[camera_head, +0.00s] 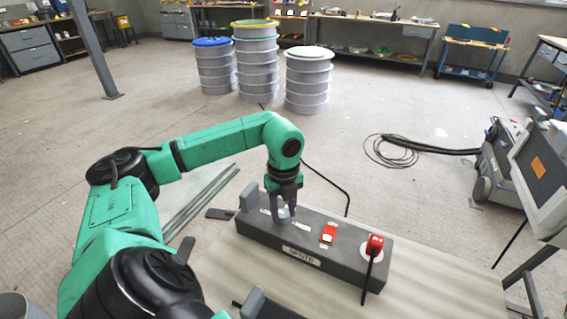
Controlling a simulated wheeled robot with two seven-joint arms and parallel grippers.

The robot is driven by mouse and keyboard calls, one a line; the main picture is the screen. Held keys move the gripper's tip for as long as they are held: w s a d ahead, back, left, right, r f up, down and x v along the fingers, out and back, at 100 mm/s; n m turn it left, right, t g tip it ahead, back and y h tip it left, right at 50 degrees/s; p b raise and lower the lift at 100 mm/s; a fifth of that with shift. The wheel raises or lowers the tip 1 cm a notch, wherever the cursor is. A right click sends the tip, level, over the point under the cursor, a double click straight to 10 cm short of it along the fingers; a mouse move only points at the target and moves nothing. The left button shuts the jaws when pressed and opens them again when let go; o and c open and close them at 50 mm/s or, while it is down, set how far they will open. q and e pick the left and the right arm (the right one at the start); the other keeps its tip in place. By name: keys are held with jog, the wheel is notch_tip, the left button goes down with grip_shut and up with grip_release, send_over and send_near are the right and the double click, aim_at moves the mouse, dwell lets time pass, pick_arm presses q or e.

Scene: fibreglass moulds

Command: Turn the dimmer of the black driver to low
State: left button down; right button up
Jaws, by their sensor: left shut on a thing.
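The black driver (340,270) is a long dark box lying on a pale board, with a "DRIVER"-like label (301,255) on its front face. A red rocker switch (329,233) sits on its top near the middle. A red plug (375,243) with a black cable stands at its right end. My left gripper (284,215) points down at the left part of the driver's top. It is shut on a small pale part there, likely the dimmer, which the fingers mostly hide. The dimmer's setting cannot be read.
Grey blocks stand at the driver's left end (249,196) and in front of it (253,301). The pale board (430,281) is bare on the right. A black cable runs behind the driver. Stacked drums (307,80), a cable coil (398,150) and a grey machine (497,158) stand farther off.

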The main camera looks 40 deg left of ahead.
aim_at(284, 213)
dwell(0.4)
pick_arm(q)
jog(key=shift+c, duration=2.1)
grip_release()
jog(key=shift+r, duration=0.15)
notch_tip(284, 213, up, 14)
jog(key=p, duration=0.3)
jog(key=shift+r, duration=0.25)
jog(key=shift+f, duration=0.1)
